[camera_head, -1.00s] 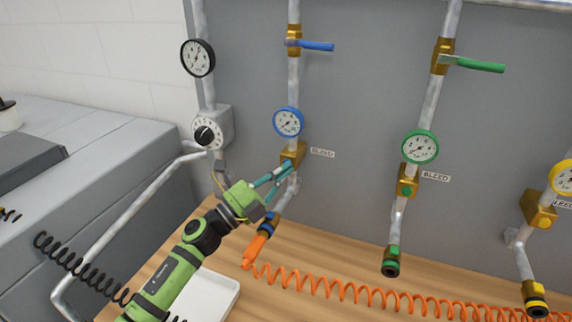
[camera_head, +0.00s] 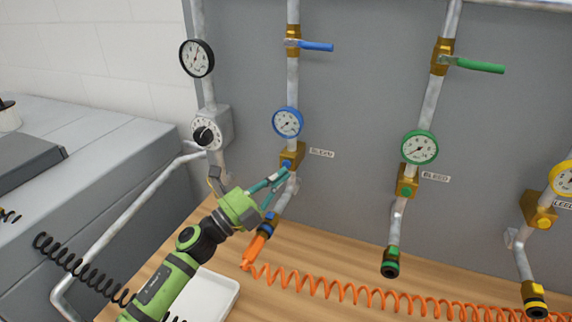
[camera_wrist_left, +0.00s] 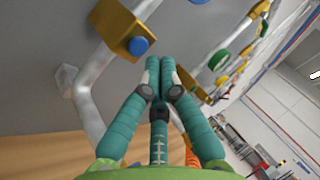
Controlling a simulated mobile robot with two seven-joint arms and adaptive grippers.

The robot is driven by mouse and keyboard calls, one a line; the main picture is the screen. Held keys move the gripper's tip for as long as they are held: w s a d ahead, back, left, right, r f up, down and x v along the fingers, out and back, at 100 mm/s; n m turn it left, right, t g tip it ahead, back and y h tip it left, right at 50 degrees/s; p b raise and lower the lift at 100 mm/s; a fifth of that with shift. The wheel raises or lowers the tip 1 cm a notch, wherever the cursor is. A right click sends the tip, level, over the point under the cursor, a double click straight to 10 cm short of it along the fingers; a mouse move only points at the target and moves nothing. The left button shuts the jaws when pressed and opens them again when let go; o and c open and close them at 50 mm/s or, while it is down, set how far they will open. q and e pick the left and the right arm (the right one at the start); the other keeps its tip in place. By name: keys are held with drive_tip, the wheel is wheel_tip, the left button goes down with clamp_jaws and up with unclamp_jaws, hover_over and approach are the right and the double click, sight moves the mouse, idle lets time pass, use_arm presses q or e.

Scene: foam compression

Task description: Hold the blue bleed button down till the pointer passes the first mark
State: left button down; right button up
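The blue bleed button (camera_head: 287,165) sits on a brass block (camera_head: 295,153) below the blue-rimmed gauge (camera_head: 288,122). The gauge's pointer and marks are too small to read surely. My left gripper (camera_head: 284,174) is just below the button in the head view, with its teal fingertips close to it. In the left wrist view the fingertips (camera_wrist_left: 161,62) are together with nothing between them. The blue button (camera_wrist_left: 138,46) shows just beyond and left of them there, its face uncovered. Contact is not visible. My right gripper is out of view.
A blue lever (camera_head: 318,46) is above the gauge. A green-rimmed gauge (camera_head: 420,147) and yellow-rimmed gauge (camera_head: 564,178) stand to the right. An orange coiled hose (camera_head: 350,291) and white tray (camera_head: 215,291) lie on the wooden bench. A black-rimmed gauge (camera_head: 197,58) is at left.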

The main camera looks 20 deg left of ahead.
use_arm(q)
drive_tip(key=shift+s+d+p, duration=0.1)
drive_tip(key=shift+s+p, duration=0.25)
drive_tip(key=shift+s, duration=2)
